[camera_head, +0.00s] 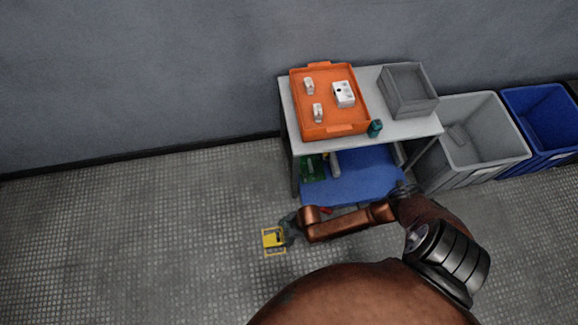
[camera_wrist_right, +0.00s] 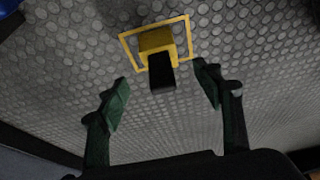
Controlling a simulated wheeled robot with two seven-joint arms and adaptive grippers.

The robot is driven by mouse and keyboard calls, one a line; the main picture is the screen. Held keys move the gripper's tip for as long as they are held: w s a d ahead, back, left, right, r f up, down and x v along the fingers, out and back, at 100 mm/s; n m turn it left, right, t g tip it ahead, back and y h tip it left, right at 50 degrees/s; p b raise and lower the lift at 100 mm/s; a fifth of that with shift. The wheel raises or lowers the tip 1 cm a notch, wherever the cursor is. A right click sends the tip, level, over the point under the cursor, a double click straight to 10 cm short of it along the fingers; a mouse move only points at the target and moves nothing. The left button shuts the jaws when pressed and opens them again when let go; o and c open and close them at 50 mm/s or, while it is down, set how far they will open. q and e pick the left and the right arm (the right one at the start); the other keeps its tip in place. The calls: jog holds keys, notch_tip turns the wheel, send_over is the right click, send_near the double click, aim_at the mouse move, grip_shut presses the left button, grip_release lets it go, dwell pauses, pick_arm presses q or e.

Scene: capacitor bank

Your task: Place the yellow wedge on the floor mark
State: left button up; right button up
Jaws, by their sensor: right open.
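The yellow wedge (camera_head: 271,239) sits on the floor inside the floor mark, a yellow square outline (camera_head: 265,253). In the right wrist view the wedge (camera_wrist_right: 155,41) has a black part toward the gripper, and the outline (camera_wrist_right: 128,52) shows around it. Part of the outline is hidden by the wedge. My right gripper (camera_head: 288,229) is low beside the mark, at its right in the head view. In the wrist view its two green fingers (camera_wrist_right: 162,95) are spread, with the wedge beyond their tips and nothing held. My left gripper is not in view.
A table (camera_head: 408,129) bears an orange tray (camera_head: 333,127) with several white parts, a grey bin (camera_head: 408,92) and a small green item (camera_head: 375,128). Its blue lower shelf (camera_head: 350,180) is behind my right arm. Grey (camera_head: 478,165) and blue (camera_head: 540,118) crates stand right. The floor at left is clear.

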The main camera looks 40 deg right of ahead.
jog(key=s+a+r+m+y, duration=0.25)
jog(key=s+a+r, duration=0.55)
jog(key=s+a, duration=0.4)
jog(key=s+d+r+m+h, duration=0.2)
jog(key=s+d+r+m, duration=0.2)
jog(key=s+d+r, duration=0.2)
jog(key=s+d+r+m+h, duration=0.2)
jog(key=s+d+r+m, duration=0.2)
jog(key=d, duration=0.7)
notch_tip(320, 180, up, 2)
jog(key=s, duration=0.2)
jog(key=shift+s+d, duration=0.15)
jog(key=shift+s, duration=0.25)
